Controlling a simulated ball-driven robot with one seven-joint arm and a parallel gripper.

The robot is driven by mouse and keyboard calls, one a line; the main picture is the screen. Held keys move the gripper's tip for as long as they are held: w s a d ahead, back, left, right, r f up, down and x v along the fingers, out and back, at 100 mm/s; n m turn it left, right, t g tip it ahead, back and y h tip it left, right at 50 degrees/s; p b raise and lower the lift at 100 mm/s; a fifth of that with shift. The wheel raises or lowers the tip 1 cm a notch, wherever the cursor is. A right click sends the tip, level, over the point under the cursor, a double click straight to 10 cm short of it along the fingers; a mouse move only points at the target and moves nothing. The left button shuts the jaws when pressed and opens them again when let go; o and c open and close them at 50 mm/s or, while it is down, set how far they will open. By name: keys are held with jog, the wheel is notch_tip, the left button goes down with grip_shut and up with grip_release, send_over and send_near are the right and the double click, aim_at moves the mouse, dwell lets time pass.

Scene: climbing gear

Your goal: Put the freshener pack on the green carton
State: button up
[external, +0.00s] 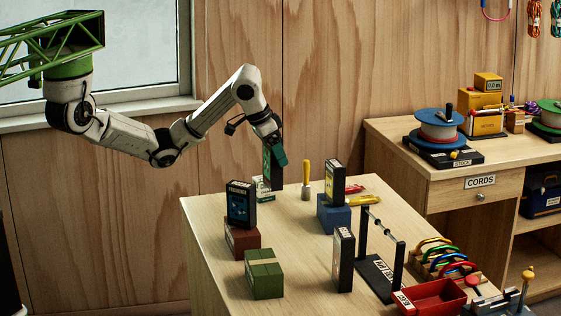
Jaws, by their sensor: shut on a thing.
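My gripper (277,152) is shut on the top of a dark pack with a green face (268,167), at the back left of the table. I cannot read its label, so I cannot confirm it is the freshener pack. The pack is upright, close above or touching a small white-and-green box (263,189); I cannot tell which. The green carton (264,280) sits at the table's front left, with a pale band across it and nothing on top. It is well in front of my gripper.
Similar dark packs stand on a brown-red carton (242,241), on a blue carton (333,215), and on the table (343,262). A yellow-handled tool (306,175) stands upright near my gripper. A black rack (379,275) and red tray (434,298) occupy the right.

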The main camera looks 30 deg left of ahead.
notch_tip(320, 180, up, 14)
jog(key=shift+f, duration=0.15)
jog(key=shift+s+d, duration=0.35)
jog(key=shift+s, duration=0.15)
jog(key=s+d+m+g+h+b, duration=0.1)
jog(key=s+d+m, duration=0.25)
jog(key=s, duration=0.85)
jog(key=s+d+m+g+h, duration=0.1)
jog(key=s+d+m+g, duration=0.3)
jog(key=s, duration=0.7)
jog(key=s+a+m+y, duration=0.1)
jog(key=s+a+m, duration=0.15)
jog(key=s, duration=0.65)
jog(key=s+a+m, duration=0.2)
jog(key=s+m, duration=0.2)
jog(key=s, duration=0.4)
jog(key=w+d+f, duration=0.4)
jog(key=d+f, duration=0.1)
jog(key=f, duration=0.4)
jog(key=w+d+f+p, duration=0.1)
jog(key=w+d+f, duration=0.4)
jog(key=f, duration=0.3)
jog(key=shift+d+f, duration=0.3)
jog(key=shift+f, duration=0.1)
